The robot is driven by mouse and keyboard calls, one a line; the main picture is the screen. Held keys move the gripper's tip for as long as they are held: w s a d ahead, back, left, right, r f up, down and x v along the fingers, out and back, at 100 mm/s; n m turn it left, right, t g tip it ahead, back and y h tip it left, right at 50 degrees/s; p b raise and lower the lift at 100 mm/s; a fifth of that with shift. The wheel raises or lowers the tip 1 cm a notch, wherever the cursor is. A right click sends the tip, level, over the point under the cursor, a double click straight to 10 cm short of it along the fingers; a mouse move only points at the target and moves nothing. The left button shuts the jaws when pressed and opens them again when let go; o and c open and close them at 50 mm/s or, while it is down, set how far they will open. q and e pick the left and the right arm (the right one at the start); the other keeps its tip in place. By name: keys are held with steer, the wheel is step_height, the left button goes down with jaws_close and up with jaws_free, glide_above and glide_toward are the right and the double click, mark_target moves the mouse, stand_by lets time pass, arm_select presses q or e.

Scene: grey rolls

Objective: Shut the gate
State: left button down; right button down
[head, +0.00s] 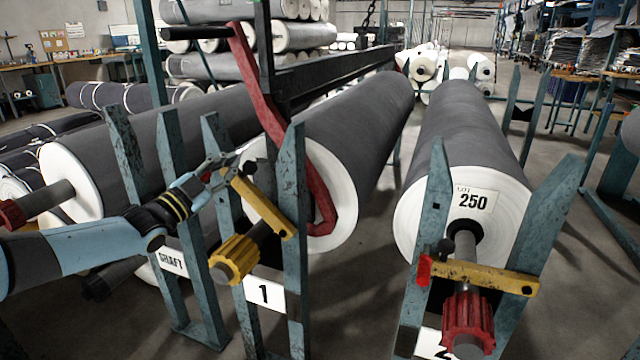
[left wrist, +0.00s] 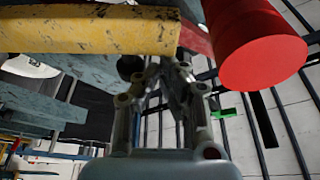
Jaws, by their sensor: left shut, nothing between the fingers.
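The gate on stand 1 is a yellow bar (head: 258,205), tilted, with its free end up at the left and its lower right end on the stand's right post. In the left wrist view the worn yellow bar (left wrist: 90,30) crosses the top, and a red round knob (left wrist: 262,60) shows beside its end. My left gripper (head: 228,164) is at the bar's raised end; its fingers (left wrist: 165,78) are shut and empty, just below the bar in the wrist view. Whether they touch it, I cannot tell. My right gripper is not in view.
Stand 2's yellow bar (head: 485,278) lies nearly level across its posts. A grey roll (head: 345,130) sits behind stand 1, with a yellow knob (head: 233,261) on its shaft. A red crank-shaped bar (head: 262,100) hangs close to the gripper. Teal posts (head: 295,240) stand close around.

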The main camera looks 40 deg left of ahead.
arm_select(q)
steer(key=shift+s+a+f+n+y+b, duration=0.15)
steer(key=shift+a+f+n+y+b, duration=0.15)
steer(key=shift+a+f+n+y, duration=0.25)
steer(key=shift+r, duration=0.15)
